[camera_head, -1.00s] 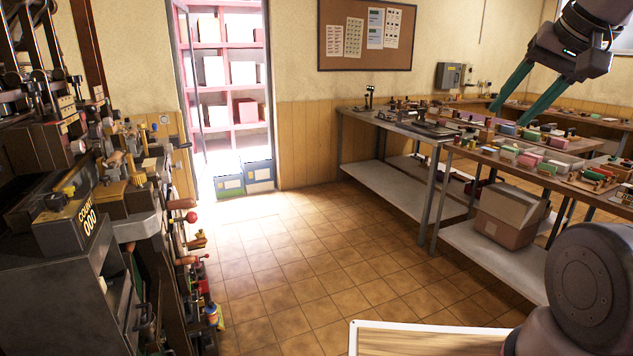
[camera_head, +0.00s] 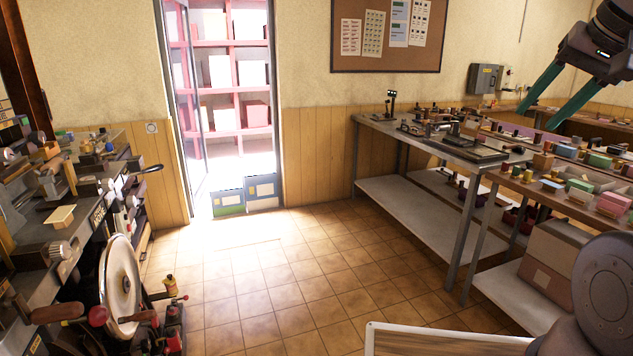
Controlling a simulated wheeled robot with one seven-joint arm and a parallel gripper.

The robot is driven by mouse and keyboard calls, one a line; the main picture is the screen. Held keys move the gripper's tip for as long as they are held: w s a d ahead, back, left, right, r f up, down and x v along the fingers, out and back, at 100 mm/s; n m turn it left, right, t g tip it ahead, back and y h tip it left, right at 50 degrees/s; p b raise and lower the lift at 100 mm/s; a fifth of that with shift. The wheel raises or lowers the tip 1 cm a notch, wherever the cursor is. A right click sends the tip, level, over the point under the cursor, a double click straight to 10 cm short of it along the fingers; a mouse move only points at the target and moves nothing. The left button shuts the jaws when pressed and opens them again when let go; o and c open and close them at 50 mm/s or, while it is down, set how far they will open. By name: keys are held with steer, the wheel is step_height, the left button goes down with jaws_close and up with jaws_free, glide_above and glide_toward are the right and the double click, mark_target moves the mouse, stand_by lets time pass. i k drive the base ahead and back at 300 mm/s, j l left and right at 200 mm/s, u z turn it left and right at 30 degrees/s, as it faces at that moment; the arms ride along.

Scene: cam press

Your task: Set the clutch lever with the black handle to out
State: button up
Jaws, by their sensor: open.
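A lever with a black handle (camera_head: 152,169) sticks out to the right from the far end of the machine at the left. It may be the clutch lever; any out or in marking is too small to read. My gripper (camera_head: 538,118) is at the upper right with its two green fingers apart and nothing between them. It is raised in front of the benches, across the room from the black handle and touching nothing.
The machine has a large handwheel (camera_head: 121,284), a brown handle (camera_head: 58,313) and a small red-knobbed part (camera_head: 170,290) at its side. Tiled floor (camera_head: 285,270) is free in the middle. Cluttered workbenches (camera_head: 425,134) stand at the right.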

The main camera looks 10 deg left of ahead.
mark_target(157, 167)
steer(key=i+l+u, duration=0.1)
steer(key=i+u, duration=0.4)
steer(key=i+l+u, duration=0.25)
steer(key=u, duration=0.25)
steer(key=i+l+u, duration=0.65)
steer(key=l+u, duration=0.35)
steer(key=i+l+u, duration=0.15)
steer(key=l+u, duration=0.35)
steer(key=i+j+u, duration=0.15)
steer(key=i, duration=0.35)
steer(key=i+u, duration=0.1)
steer(key=i, duration=0.45)
